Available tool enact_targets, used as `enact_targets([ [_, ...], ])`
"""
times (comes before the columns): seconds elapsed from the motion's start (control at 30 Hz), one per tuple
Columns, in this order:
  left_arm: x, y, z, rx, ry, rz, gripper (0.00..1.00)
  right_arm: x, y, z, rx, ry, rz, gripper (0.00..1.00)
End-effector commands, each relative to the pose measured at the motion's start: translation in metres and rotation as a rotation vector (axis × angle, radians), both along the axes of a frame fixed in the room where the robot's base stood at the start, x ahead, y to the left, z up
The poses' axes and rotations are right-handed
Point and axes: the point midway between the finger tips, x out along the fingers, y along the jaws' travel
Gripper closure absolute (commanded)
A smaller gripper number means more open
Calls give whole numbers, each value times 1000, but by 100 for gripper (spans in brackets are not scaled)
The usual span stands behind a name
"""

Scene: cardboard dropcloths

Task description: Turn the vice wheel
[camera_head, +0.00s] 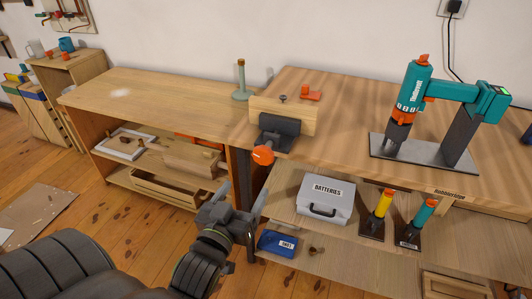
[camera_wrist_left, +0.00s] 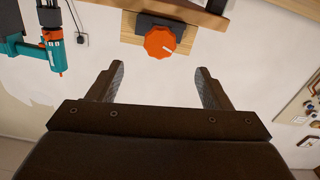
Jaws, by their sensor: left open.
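The orange vice wheel (camera_head: 263,155) is on the front of a dark vice body (camera_head: 279,131) with a wooden jaw board (camera_head: 283,113), at the left corner of the workbench. In the left wrist view the wheel (camera_wrist_left: 160,42) shows face-on, with a pale mark on it, above the gap between my fingers. My left gripper (camera_head: 241,200) is open and empty, in front of and below the wheel, apart from it. In the left wrist view its two fingers (camera_wrist_left: 156,85) stand wide apart. My right gripper is not in view.
The workbench (camera_head: 340,90) holds a teal-orange drill on a stand (camera_head: 408,105). On the shelf below are a batteries case (camera_head: 325,200), a blue box (camera_head: 277,243) and two upright tools with yellow and teal tops. A lower wooden bench (camera_head: 160,98) stands to the left.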

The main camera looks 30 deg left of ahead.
Motion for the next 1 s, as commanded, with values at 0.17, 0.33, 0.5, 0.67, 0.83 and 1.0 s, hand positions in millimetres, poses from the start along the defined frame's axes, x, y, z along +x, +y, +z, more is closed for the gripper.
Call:
enact_targets([
  [0.17,29,7,1,4,-3,-3,28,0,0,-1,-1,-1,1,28],
  [0.33,58,13,1,5,-3,-1,28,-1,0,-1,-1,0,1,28],
  [0.5,88,21,1,4,-2,-1,28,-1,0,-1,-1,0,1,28],
  [0.67,115,28,1,4,-1,0,28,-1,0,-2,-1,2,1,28],
  [0.83,137,33,0,3,0,0,28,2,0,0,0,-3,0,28],
  [1.0,147,36,0,1,0,1,28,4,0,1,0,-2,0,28],
])
